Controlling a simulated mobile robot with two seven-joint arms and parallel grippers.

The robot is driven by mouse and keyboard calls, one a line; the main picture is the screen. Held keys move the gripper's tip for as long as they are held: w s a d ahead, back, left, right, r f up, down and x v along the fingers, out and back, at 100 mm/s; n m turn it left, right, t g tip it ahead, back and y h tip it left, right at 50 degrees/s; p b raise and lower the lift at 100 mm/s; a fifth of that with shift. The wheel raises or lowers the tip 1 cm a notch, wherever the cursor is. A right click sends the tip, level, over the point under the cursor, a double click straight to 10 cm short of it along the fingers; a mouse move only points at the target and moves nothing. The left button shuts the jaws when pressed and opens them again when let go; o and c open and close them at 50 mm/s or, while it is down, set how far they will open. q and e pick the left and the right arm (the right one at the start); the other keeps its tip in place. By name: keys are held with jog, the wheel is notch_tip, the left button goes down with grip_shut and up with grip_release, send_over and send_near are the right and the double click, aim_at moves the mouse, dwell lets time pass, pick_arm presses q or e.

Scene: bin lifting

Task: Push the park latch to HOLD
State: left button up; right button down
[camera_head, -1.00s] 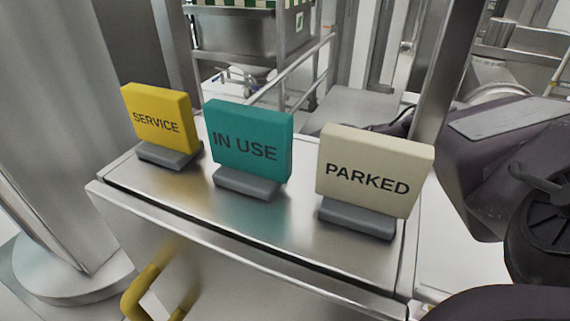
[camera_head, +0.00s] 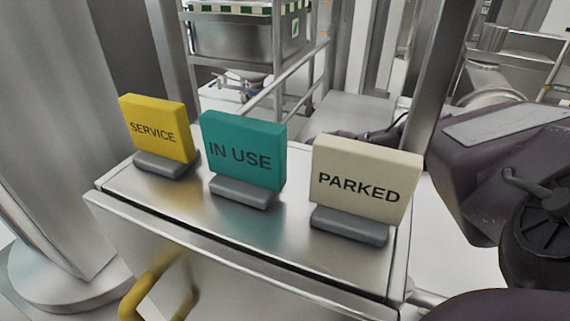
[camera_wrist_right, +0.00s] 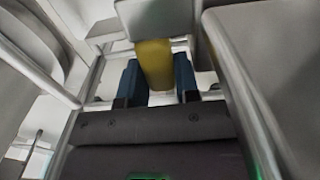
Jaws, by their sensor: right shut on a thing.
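My right gripper (camera_wrist_right: 156,78) shows in the right wrist view, its two blue fingers on either side of a yellow bar (camera_wrist_right: 154,56). It is shut on this bar. I cannot tell whether the bar is the park latch, and no HOLD marking can be read. In the head view my right arm (camera_head: 490,165) comes in from the right, and its gripper is not visible there. My left gripper is in neither view.
On a steel cabinet top (camera_head: 250,230) stand a yellow SERVICE sign (camera_head: 157,118), a teal IN USE sign (camera_head: 243,135) and a cream PARKED sign (camera_head: 365,165). A yellow handle (camera_head: 150,287) is on the cabinet front. A steel-framed rack (camera_head: 250,40) stands behind.

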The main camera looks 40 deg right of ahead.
jog(key=s+p, duration=0.1)
jog(key=s+d+p, duration=0.1)
jog(key=s, duration=0.1)
jog(key=s+d+p, duration=0.1)
jog(key=shift+s+f, duration=0.2)
jog(key=shift+s, duration=0.15)
jog(key=c, duration=0.8)
grip_release()
jog(key=shift+s+r, duration=0.1)
jog(key=shift+c, duration=0.2)
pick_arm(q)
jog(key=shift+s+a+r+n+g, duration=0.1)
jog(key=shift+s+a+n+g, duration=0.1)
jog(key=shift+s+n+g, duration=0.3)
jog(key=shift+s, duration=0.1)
pick_arm(e)
jog(key=shift+r, duration=0.1)
pick_arm(q)
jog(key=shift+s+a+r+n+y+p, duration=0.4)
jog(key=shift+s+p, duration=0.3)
jog(key=shift+p, duration=1.3)
pick_arm(e)
notch_tip(320, 180, up, 11)
